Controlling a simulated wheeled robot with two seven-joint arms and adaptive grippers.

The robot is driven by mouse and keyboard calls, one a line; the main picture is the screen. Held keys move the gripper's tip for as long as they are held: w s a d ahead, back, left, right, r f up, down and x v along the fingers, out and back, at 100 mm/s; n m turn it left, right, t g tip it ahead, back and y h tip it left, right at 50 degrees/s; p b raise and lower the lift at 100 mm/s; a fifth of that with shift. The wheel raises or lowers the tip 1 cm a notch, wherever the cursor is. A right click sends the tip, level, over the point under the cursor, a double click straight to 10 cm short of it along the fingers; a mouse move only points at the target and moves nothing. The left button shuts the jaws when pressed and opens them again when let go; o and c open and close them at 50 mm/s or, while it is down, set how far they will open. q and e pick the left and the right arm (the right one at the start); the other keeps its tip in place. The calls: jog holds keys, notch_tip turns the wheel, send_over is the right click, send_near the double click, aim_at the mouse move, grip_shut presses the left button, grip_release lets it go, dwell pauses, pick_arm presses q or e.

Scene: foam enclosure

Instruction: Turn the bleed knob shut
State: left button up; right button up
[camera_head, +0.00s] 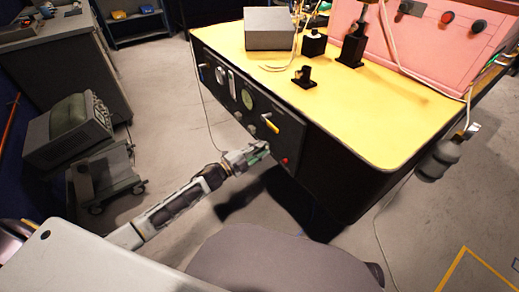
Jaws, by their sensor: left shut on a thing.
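A black control panel (225,88) forms the front of the yellow-topped bench. It carries dials, a yellow lever (271,127) and a red button (285,160). My left gripper (258,151) is at the lower part of this panel, left of the red button and below the yellow lever. It is shut on a small knob, which its fingers mostly hide. I cannot make out how far the knob is turned. My right gripper is not in view.
The yellow bench top (400,115) bears a grey box (269,28), black fixtures and a pink console (440,35). A wheeled cart (107,178) stands at left. The floor between cart and bench is mostly clear.

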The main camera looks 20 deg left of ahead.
pick_arm(q)
jog(key=shift+f+m, duration=0.1)
jog(key=shift+m, duration=1.6)
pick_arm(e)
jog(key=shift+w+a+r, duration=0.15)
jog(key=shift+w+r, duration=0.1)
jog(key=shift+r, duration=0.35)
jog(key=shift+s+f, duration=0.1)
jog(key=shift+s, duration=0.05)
pick_arm(q)
jog(key=o, duration=1.1)
jog(key=shift+c, duration=0.2)
jog(key=v, duration=1.2)
jog(key=shift+w+a, duration=0.1)
jog(key=shift+w, duration=0.05)
